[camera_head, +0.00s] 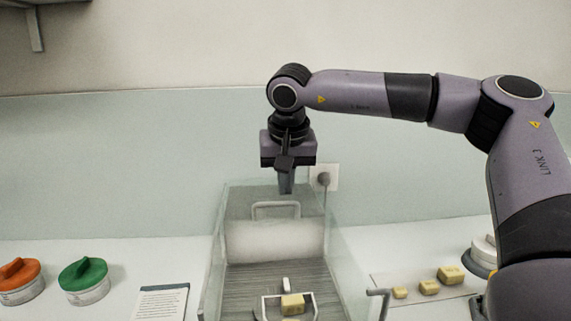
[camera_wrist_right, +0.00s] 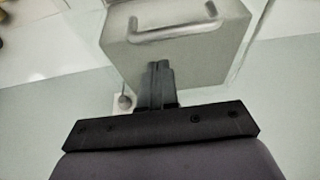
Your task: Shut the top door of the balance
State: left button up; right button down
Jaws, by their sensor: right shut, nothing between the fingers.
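The balance (camera_head: 228,250) stands in the middle, a clear glass case with a grey floor. A yellow block (camera_head: 292,304) sits inside it at the front. The grey handle (camera_head: 277,206) is at the far end of the balance top, and it also shows in the right wrist view (camera_wrist_right: 175,31). The clear top door's edges are hard to make out; the case looks open above the block. My right gripper (camera_head: 287,190) points down, shut and empty, beyond the handle on the wall side. In the right wrist view its fingertips (camera_wrist_right: 160,66) appear apart from the handle. My left gripper is not in view.
An orange-lidded jar (camera_head: 19,273) and a green-lidded jar (camera_head: 84,274) stand at the left, beside a booklet (camera_head: 162,303). Several yellow blocks (camera_head: 429,287) lie at the right. A wall socket (camera_head: 324,177) is behind the balance.

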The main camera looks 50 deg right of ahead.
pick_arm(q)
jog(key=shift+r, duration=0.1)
pick_arm(e)
jog(key=shift+s+a+f, duration=0.15)
jog(key=shift+s+a, duration=0.55)
jog(key=shift+s, duration=0.15)
